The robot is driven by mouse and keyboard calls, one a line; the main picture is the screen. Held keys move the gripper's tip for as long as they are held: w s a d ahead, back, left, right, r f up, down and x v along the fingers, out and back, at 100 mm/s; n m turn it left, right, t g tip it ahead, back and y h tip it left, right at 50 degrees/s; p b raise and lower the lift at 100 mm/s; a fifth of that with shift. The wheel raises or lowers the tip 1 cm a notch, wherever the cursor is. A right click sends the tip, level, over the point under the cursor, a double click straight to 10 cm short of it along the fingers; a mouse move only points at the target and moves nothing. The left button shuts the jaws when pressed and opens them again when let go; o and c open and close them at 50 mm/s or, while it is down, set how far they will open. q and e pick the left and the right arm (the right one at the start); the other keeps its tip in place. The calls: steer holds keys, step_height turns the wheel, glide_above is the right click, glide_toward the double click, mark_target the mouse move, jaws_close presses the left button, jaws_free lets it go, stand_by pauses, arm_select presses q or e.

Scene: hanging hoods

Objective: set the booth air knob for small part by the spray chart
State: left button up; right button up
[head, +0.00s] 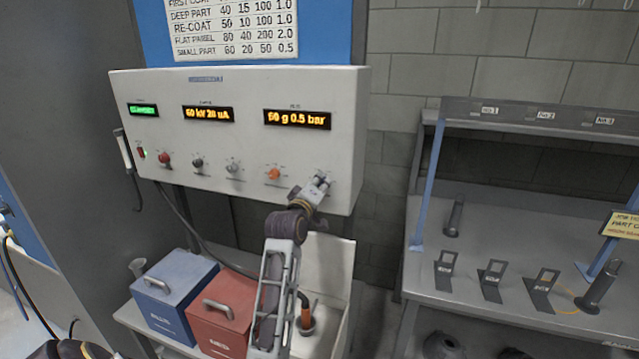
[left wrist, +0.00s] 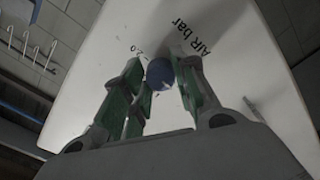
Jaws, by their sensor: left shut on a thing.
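The blue air knob (left wrist: 160,74) sits between the fingers of my left gripper (left wrist: 163,85) in the left wrist view, beside the letters "AIR bar". In the head view my left gripper (head: 320,182) is at the lower right of the control panel (head: 335,95) and hides the knob. It is shut on the knob. The right display (head: 297,119) seems to read "60 g 0.5 bar". The middle display (head: 208,114) shows kV and uA values. The spray chart (head: 235,28) hangs above; its "SMALL PART" row ends in 0.5. My right gripper is out of view.
An orange knob (head: 273,174) is just left of the gripper; a grey knob (head: 233,167), a dark knob (head: 197,163) and a red knob (head: 164,160) follow leftward. Below stand a blue box (head: 175,300) and a red box (head: 222,310). A grey rack (head: 500,265) is at right.

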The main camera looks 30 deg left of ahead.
arm_select(q)
steer(key=shift+n, duration=0.3)
steer(key=o, duration=1)
steer(key=shift+o, duration=0.2)
